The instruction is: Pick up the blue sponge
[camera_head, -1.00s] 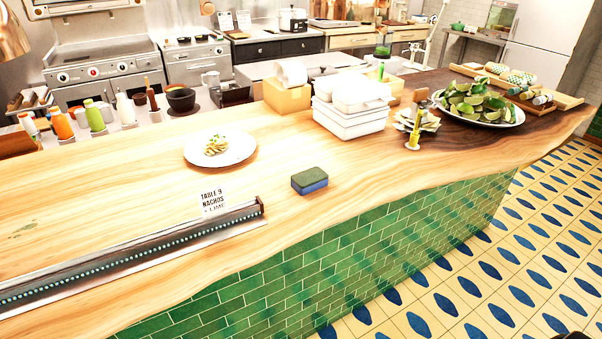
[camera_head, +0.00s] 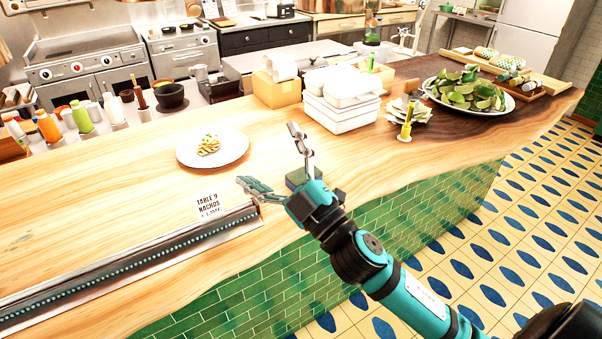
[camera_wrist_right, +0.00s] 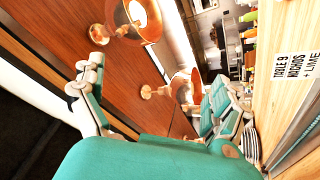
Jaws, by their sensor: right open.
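The blue sponge (camera_head: 294,179), with a dark green top, lies on the wooden counter (camera_head: 100,190) near its front edge. In the head view my right gripper partly hides it; its blue lower part is mostly covered. My right gripper (camera_head: 268,157) is open and empty, its fingers spread wide in front of the sponge and to its left. I cannot tell its exact height above the counter. The fingers also show in the right wrist view (camera_wrist_right: 155,85), with no sponge between them. My left gripper is in neither view.
A plate of food (camera_head: 213,149) stands behind and left of the gripper. White containers (camera_head: 342,112) and a bowl of limes (camera_head: 470,97) stand further back. Copper lamps (camera_wrist_right: 132,20) show in the wrist view.

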